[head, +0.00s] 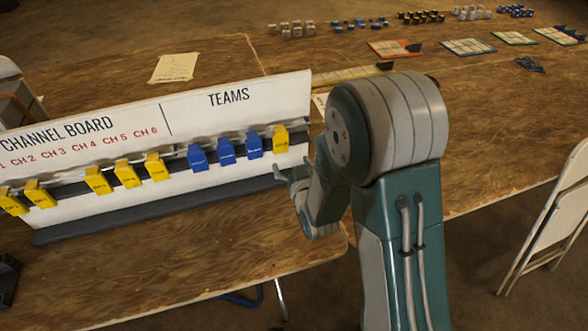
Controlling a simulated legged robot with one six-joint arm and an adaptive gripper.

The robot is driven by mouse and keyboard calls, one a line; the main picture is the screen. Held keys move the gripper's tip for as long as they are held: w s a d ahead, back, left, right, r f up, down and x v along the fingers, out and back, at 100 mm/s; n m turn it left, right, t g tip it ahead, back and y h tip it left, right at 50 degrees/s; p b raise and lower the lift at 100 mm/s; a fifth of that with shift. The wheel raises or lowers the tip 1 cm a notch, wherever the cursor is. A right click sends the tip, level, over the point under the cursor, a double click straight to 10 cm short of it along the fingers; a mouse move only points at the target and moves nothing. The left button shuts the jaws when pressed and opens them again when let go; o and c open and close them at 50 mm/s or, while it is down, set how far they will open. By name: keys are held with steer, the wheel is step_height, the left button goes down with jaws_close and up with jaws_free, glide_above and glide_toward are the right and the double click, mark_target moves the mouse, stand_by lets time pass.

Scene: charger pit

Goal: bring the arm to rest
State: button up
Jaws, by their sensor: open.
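My gripper (282,172) is in the head view, at the end of my bent arm in front of the right end of the channel board (85,211). It is open, with its fingers pointing left toward the board's lower front, and nothing shows between them. A yellow tag (280,139) hangs on the board just above the fingers. I cannot tell whether the fingers touch the board. My arm's large joint hides part of the tables behind it.
Blue tags (226,151) and several yellow tags (127,174) hang along the board. A paper sheet (174,67) lies behind it. Grid cards (468,47) and small blocks (421,17) occupy the back table. A folding chair (555,215) stands right. The front table strip is clear.

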steer(key=shift+v, duration=1.6)
steer(key=s+d+r+m+g+h, duration=0.1)
steer(key=s+d+r+g+h, duration=0.15)
steer(key=d+r, duration=0.2)
steer(key=s+d+r+m+g+h, duration=0.1)
steer(key=s+d+r+g, duration=0.15)
steer(key=r, duration=0.25)
steer(key=s+d+r+g, duration=0.2)
steer(key=s+d+r, duration=0.1)
steer(key=s, duration=0.6)
steer(key=s+d+r+m+g+h, duration=0.1)
steer(key=s+d+r+g, duration=0.2)
steer(key=s, duration=0.7)
steer(key=shift+r+g, duration=0.3)
steer(key=shift+r, duration=0.15)
steer(key=shift+a, duration=0.1)
